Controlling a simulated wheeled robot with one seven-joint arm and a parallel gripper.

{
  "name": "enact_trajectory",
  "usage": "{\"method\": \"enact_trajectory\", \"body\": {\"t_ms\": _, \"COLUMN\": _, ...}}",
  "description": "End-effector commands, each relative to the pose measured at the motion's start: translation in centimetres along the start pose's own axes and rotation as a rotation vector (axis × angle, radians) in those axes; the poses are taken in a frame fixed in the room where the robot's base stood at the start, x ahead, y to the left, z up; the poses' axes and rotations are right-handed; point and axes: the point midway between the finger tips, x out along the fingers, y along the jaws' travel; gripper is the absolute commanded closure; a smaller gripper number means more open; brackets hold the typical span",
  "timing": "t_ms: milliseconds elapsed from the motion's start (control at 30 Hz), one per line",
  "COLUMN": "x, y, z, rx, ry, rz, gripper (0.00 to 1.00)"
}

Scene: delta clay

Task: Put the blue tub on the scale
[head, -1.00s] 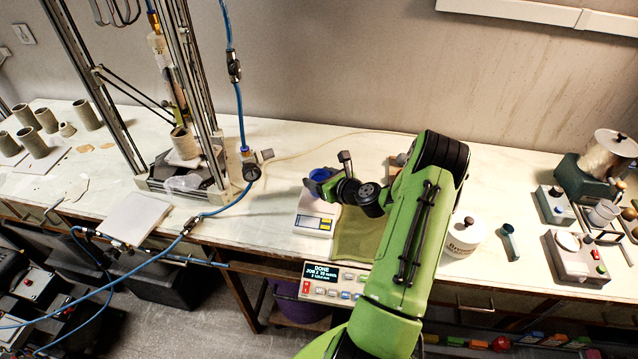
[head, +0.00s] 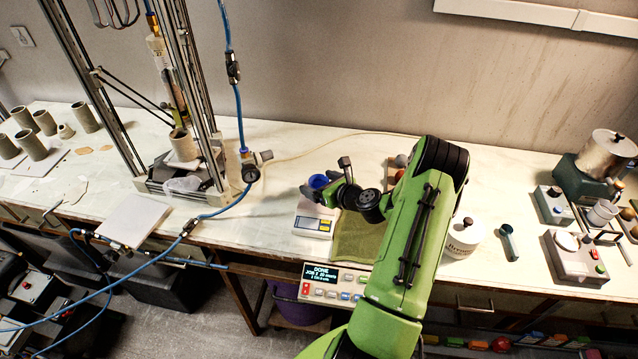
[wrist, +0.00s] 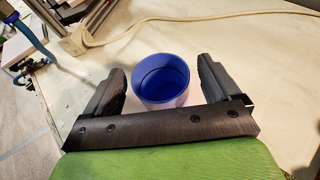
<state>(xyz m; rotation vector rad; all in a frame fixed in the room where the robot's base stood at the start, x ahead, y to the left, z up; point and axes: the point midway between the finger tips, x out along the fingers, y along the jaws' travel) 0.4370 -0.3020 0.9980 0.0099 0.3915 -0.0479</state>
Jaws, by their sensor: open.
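The blue tub (head: 318,181) stands upright at the back end of the white scale (head: 313,226) in the head view, partly hidden by my gripper (head: 328,178).
A green cloth (head: 352,236) lies right of the scale, with a white lidded jar (head: 463,238) farther right. A metal frame stand (head: 185,150) with a blue hose (head: 238,110) stands to the left. A control panel (head: 335,284) sits at the front edge.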

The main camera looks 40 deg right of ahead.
Motion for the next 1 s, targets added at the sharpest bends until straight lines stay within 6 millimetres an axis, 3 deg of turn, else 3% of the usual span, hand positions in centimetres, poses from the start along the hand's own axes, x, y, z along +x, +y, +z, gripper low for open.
{"method": "enact_trajectory", "body": {"t_ms": 300, "x": -8.3, "y": -0.2, "z": -0.1, "rx": 0.004, "ry": 0.001, "rz": -0.007, "gripper": 0.1}}
{"method": "enact_trajectory", "body": {"t_ms": 433, "x": -10.5, "y": -0.1, "z": -0.1, "rx": 0.002, "ry": 0.002, "rz": -0.004, "gripper": 0.1}}
{"method": "enact_trajectory", "body": {"t_ms": 567, "x": -11.1, "y": 0.5, "z": 0.3, "rx": -0.035, "ry": 0.008, "rz": 0.015, "gripper": 0.1}}
{"method": "enact_trajectory", "body": {"t_ms": 667, "x": -10.3, "y": 3.9, "z": 2.3, "rx": -0.262, "ry": 0.059, "rz": 0.123, "gripper": 0.1}}
{"method": "enact_trajectory", "body": {"t_ms": 800, "x": -10.3, "y": 12.5, "z": 5.6, "rx": -0.861, "ry": 0.157, "rz": 0.399, "gripper": 0.1}}
{"method": "enact_trajectory", "body": {"t_ms": 867, "x": -11.4, "y": 16.0, "z": 6.7, "rx": -1.137, "ry": 0.184, "rz": 0.516, "gripper": 0.1}}
{"method": "enact_trajectory", "body": {"t_ms": 1000, "x": -15.9, "y": 22.8, "z": 9.0, "rx": -1.772, "ry": 0.197, "rz": 0.761, "gripper": 0.1}}
